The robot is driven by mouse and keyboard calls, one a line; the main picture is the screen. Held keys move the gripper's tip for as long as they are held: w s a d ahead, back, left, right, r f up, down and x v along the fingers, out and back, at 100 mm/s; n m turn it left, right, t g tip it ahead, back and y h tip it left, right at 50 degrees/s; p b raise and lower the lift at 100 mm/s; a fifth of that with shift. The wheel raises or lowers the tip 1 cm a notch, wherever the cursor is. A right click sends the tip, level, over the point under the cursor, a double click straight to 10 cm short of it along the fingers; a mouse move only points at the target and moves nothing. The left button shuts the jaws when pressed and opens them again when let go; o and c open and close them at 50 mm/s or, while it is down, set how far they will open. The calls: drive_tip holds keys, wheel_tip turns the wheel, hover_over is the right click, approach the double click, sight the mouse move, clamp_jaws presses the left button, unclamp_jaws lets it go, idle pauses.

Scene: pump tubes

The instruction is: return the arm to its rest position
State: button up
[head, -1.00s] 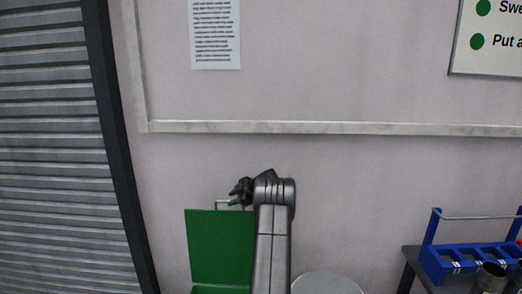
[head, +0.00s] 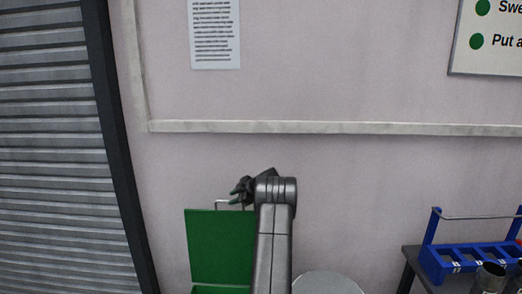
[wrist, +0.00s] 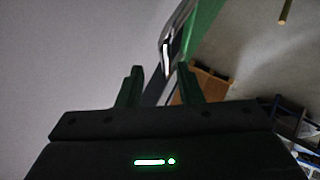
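My arm rises in the middle of the head view, bent at the top, with my gripper (head: 238,190) pointing left above a green box. In the wrist view my gripper (wrist: 158,85) has its two dark fingers spread apart, with a gap between them and nothing held. A shiny metal handle (wrist: 172,40) and a green edge (wrist: 205,30) show beyond the fingers. I cannot tell from the head view whether the gripper touches the handle (head: 222,203).
The green box's raised lid (head: 220,245) stands close behind and left of my arm. A round grey top (head: 325,284) is to the right. A blue rack (head: 470,257) stands on a dark table (head: 412,262) at far right.

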sight(228, 215)
drive_tip(key=x, duration=0.4)
drive_tip(key=shift+s+a+f+p, duration=0.15)
drive_tip(key=shift+s+f+p, duration=0.05)
drive_tip(key=shift+p, duration=0.15)
drive_tip(key=shift+s+r, duration=0.1)
drive_tip(key=shift+s, duration=0.6)
drive_tip(key=shift+r, duration=0.1)
